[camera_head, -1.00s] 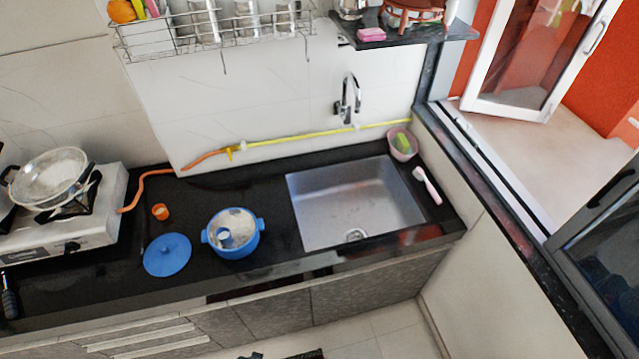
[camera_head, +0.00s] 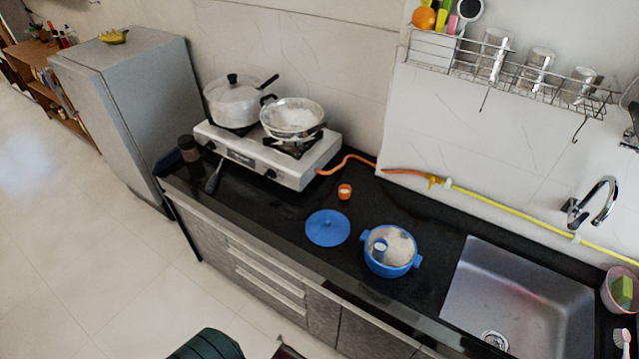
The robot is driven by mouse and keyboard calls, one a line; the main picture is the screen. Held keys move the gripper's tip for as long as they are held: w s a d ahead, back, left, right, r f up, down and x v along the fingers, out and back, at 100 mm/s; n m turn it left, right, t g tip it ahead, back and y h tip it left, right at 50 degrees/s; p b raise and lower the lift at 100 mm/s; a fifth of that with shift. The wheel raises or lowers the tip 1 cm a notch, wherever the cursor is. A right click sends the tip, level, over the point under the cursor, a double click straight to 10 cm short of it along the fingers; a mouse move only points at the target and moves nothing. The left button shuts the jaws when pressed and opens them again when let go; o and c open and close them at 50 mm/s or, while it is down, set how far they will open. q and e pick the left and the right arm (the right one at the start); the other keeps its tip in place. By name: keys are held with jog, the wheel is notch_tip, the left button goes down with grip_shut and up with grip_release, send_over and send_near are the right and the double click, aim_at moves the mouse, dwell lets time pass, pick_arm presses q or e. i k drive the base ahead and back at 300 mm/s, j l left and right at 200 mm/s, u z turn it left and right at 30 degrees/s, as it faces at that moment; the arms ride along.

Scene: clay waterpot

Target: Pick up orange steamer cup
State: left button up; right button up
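A small orange cup (camera_head: 344,191) stands on the black counter, behind the blue lid and in front of the orange hose. It looks upright, with something pale showing at its top. A round blue lid (camera_head: 327,228) lies flat on the counter. A blue pot (camera_head: 391,252) stands right of the lid, with a white content and a small blue-and-white cup inside. Neither of my grippers shows in the head view.
A gas stove (camera_head: 268,157) with a lidded pot (camera_head: 238,101) and a pan (camera_head: 293,117) stands left of the cup. A sink (camera_head: 520,300) is to the right. A wire rack (camera_head: 500,68) hangs above. An orange hose (camera_head: 345,164) runs behind the cup. A dark green object (camera_head: 208,346) shows at the bottom edge.

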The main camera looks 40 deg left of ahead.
aim_at(345, 190)
jog(key=u, duration=0.95)
